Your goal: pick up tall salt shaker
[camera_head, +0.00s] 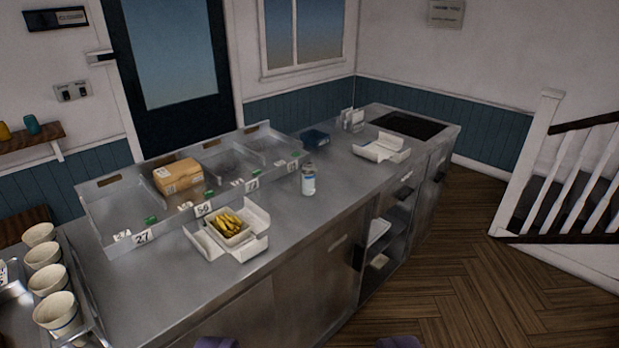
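The tall salt shaker (308,181) looks like the white cylinder with a grey top and a bluish band. It stands upright on the steel counter (150,295), near the middle of the view. My gripper (308,343) shows only as two purple fingertips at the bottom edge, set wide apart. It is open, with nothing visible between the tips. The shaker is well beyond the gripper and apart from it. The rest of the gripper is out of view.
An open white box with yellow fries (229,225) sits left of the shaker. Behind is a divided steel tray (118,205) holding a cardboard box (178,176). Another open white box (382,148) lies farther right. Several cups (55,312) stand at left. Wooden floor at right is clear.

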